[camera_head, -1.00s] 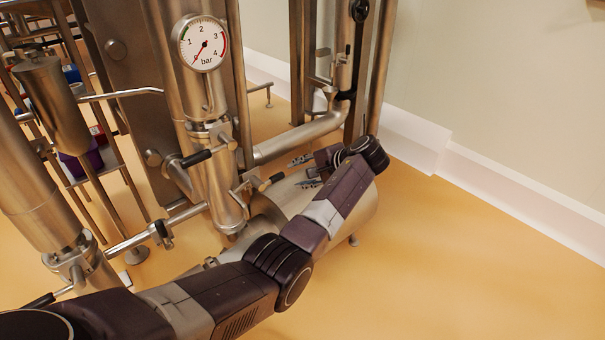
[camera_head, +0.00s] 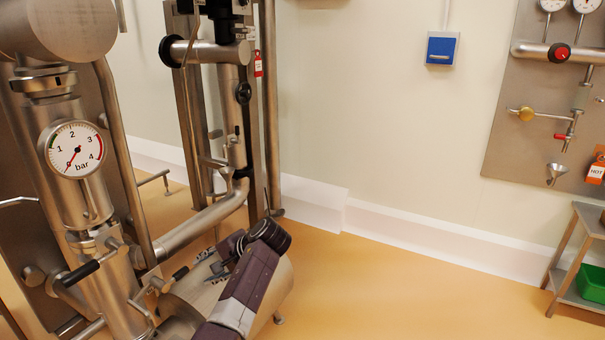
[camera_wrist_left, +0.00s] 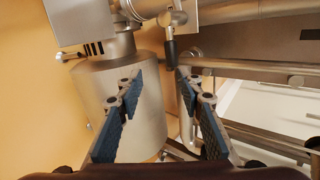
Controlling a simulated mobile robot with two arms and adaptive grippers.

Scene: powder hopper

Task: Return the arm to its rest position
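My left arm reaches in from the bottom of the head view, with the left gripper (camera_head: 211,268) at its end, over a steel cylindrical vessel (camera_head: 186,297) low on the machine. In the left wrist view the two blue-padded fingers (camera_wrist_left: 160,120) stand wide apart with nothing between them. The same vessel (camera_wrist_left: 146,100) shows behind and between the fingers; I cannot tell whether they touch it. My right gripper is not in view.
A steel column with a pressure gauge (camera_head: 75,149) and a black-handled valve (camera_head: 80,273) stand left of the gripper. A pipe (camera_head: 203,226) runs behind it. Open floor (camera_head: 400,290) lies to the right, before a wall panel (camera_head: 535,125) and a steel cart (camera_head: 577,255).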

